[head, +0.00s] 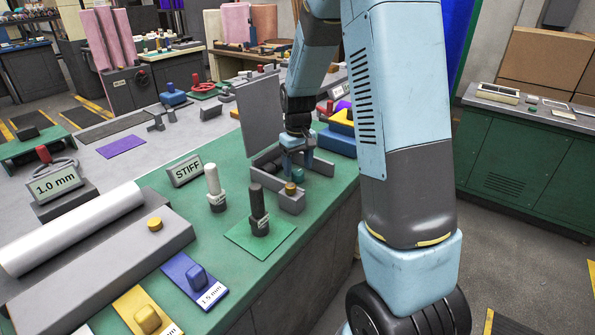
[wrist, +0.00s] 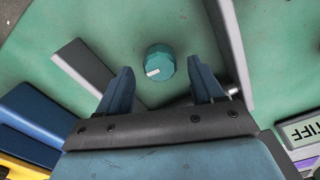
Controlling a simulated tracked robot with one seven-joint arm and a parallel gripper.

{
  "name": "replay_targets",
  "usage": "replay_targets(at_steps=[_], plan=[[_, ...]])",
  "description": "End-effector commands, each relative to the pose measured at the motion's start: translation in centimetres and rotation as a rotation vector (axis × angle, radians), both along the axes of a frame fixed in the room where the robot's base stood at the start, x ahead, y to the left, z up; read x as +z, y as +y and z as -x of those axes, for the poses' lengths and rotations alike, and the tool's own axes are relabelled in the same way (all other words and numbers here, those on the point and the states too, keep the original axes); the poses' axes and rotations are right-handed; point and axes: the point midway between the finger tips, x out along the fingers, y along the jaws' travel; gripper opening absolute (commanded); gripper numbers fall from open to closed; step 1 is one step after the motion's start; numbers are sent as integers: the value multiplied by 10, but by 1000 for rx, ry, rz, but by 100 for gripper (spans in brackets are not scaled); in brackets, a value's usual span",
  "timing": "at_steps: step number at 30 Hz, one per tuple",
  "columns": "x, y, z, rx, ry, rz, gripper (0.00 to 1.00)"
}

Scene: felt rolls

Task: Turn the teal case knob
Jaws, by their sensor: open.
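The teal case knob (wrist: 160,60) is a ribbed round knob with a short white mark on its top. In the head view the knob (head: 298,175) sits low between grey case walls (head: 265,172), under my gripper. My gripper (wrist: 163,80) is open and empty. Its two blue fingers stand to the left and right of the knob in the wrist view, with a gap on both sides. In the head view my gripper (head: 297,160) points down above the knob; whether it overlaps the knob in height I cannot tell.
A grey upright panel (head: 259,113) stands just left of my gripper. A small block with a yellow button (head: 291,188) is close in front. A dark peg (head: 258,208) and a white peg (head: 214,185) stand nearer. Blue and yellow blocks (head: 343,125) lie behind, right.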

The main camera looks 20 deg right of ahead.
Motion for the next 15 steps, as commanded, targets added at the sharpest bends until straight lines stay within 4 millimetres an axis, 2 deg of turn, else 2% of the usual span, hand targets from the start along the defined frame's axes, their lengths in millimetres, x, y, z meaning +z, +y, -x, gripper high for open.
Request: replay_targets(at_steps=[9,15], plan=[[65,0,0,1,-4,0,67],[96,0,0,0,-3,0,67]])
